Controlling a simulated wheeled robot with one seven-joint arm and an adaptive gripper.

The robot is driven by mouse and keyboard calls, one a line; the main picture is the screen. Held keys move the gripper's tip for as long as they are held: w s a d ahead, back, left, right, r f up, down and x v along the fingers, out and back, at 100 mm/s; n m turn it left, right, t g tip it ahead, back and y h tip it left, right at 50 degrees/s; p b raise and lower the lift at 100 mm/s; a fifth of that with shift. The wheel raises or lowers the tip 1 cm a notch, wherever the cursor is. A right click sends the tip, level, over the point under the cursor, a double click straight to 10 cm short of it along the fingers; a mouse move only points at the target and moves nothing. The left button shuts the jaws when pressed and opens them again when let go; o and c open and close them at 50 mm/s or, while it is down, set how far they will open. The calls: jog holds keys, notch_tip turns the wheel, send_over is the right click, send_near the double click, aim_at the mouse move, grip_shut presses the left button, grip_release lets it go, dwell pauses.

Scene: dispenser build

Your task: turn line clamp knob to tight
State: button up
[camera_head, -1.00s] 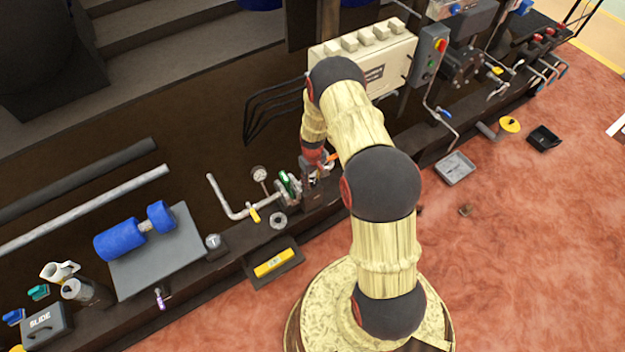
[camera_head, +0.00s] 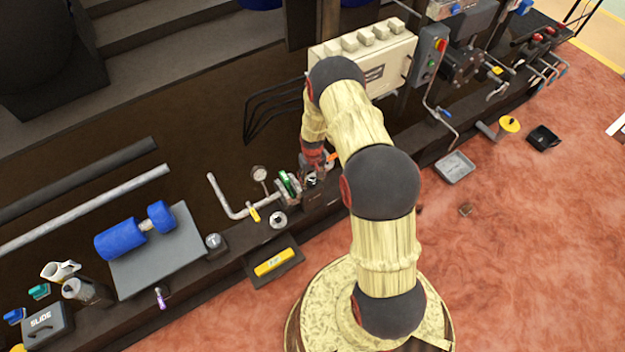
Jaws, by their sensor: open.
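My gripper (camera_head: 313,169) is at the end of my arm, low over the pipe assembly near the middle of the bench. It is small and partly hidden by my wrist, and its jaws are open. Just below the gripper is a small dark fitting with a light top (camera_head: 312,182). I cannot tell for sure whether this is the line clamp knob or whether the jaws touch it. A green-marked valve part (camera_head: 289,184) sits just left of it. An orange piece (camera_head: 333,157) shows to the right of the gripper.
A pressure gauge (camera_head: 260,174), a bent pipe (camera_head: 222,197) and a yellow handle (camera_head: 254,213) stand to the left. A round metal ring (camera_head: 278,220) lies in front. A cream control box (camera_head: 365,62) rises behind my arm.

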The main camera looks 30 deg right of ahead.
aim_at(313, 180)
notch_tip(313, 180, up, 12)
dwell(0.7)
dwell(0.4)
jog(key=s+a+g, duration=0.2)
jog(key=s, duration=0.5)
jog(key=s+a+r+t, duration=0.2)
jog(key=s+a+r, duration=0.2)
jog(key=r, duration=1)
jog(key=s+a+r+n+t, duration=0.1)
jog(key=s+a+r+t, duration=0.2)
jog(key=s+r, duration=0.6)
jog(key=s+a+r+t, duration=0.2)
jog(key=s+a+r, duration=0.4)
jog(key=r, duration=1.5)
jog(key=shift+s+a+r+n+t, duration=0.2)
jog(key=shift+a+n+t, duration=0.1)
jog(key=shift+a, duration=0.25)
jog(key=shift+c, duration=0.6)
